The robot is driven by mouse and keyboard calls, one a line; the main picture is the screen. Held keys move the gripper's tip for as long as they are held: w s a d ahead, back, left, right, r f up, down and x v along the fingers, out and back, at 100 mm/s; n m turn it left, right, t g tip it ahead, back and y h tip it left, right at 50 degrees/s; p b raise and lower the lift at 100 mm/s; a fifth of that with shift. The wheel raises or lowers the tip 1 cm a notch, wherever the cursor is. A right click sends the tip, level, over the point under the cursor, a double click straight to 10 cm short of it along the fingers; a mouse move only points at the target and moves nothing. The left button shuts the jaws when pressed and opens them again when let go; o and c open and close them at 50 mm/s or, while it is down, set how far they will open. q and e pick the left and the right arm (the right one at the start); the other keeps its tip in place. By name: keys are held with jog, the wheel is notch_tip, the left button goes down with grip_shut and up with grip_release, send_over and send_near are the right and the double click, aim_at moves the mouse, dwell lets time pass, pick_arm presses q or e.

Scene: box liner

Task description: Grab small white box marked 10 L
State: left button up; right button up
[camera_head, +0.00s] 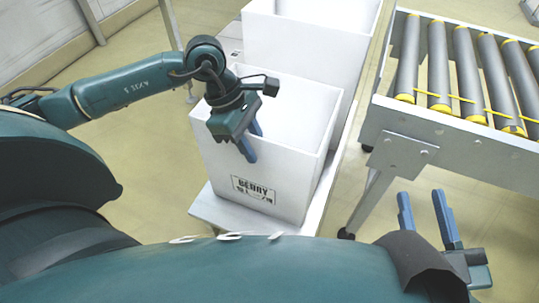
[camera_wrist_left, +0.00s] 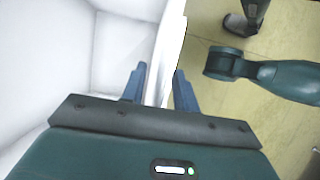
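A white open-topped box (camera_head: 215,160) stands in the middle of the head view. Its front label (camera_head: 254,190) reads "BERRY", with a smaller line I cannot read clearly. My left gripper (camera_head: 251,141) is at the near rim of this box, pointing down. In the left wrist view the box wall (camera_wrist_left: 167,60) runs between the two fingers of the left gripper (camera_wrist_left: 161,80), one finger inside and one outside. The fingers are apart, and I see no clear grip on the wall. My right gripper (camera_head: 426,203) is open and empty at the lower right.
A larger white box (camera_head: 300,45) stands directly behind. Both boxes rest on a low white platform (camera_head: 230,222). A roller conveyor (camera_head: 440,140) with grey rollers and yellow ends is at the right. Tan floor is clear at the left.

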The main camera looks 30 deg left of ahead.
pick_arm(q)
jog(key=shift+f+b, duration=0.2)
jog(key=shift+b, duration=0.1)
dwell(0.4)
jog(key=shift+c, duration=0.4)
grip_shut()
dwell(1.0)
